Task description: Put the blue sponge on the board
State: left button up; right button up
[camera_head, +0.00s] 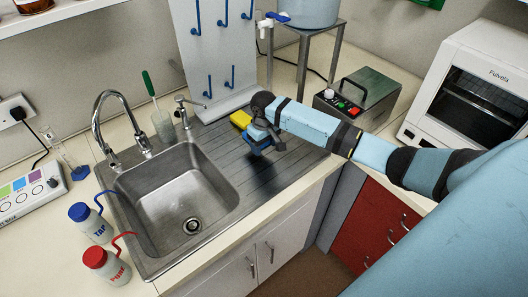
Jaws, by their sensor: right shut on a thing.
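The blue sponge (256,134) is above the ribbed grey draining board (294,167) beside the sink. My right gripper (264,143) points down and is shut on the blue sponge, partly hiding it. A dark shadow lies on the board below. I cannot tell whether the sponge touches the board. A yellow sponge-like block (240,119) is just behind and left of the blue sponge. My left gripper is not in view.
The steel sink (180,202) with a curved tap is left of the board. A white peg rack (214,50) stands behind. A metal-topped device (361,96) is to the right. Two wash bottles, blue-capped (89,224) and red-capped (106,265), stand at left. The board's front is clear.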

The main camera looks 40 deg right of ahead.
jog(key=shift+f, duration=2.15)
jog(key=o, duration=1.1)
jog(key=shift+f, duration=0.1)
jog(key=shift+o, duration=0.2)
notch_tip(320, 180, up, 12)
jog(key=shift+r+b, duration=0.15)
jog(key=shift+b, duration=0.15)
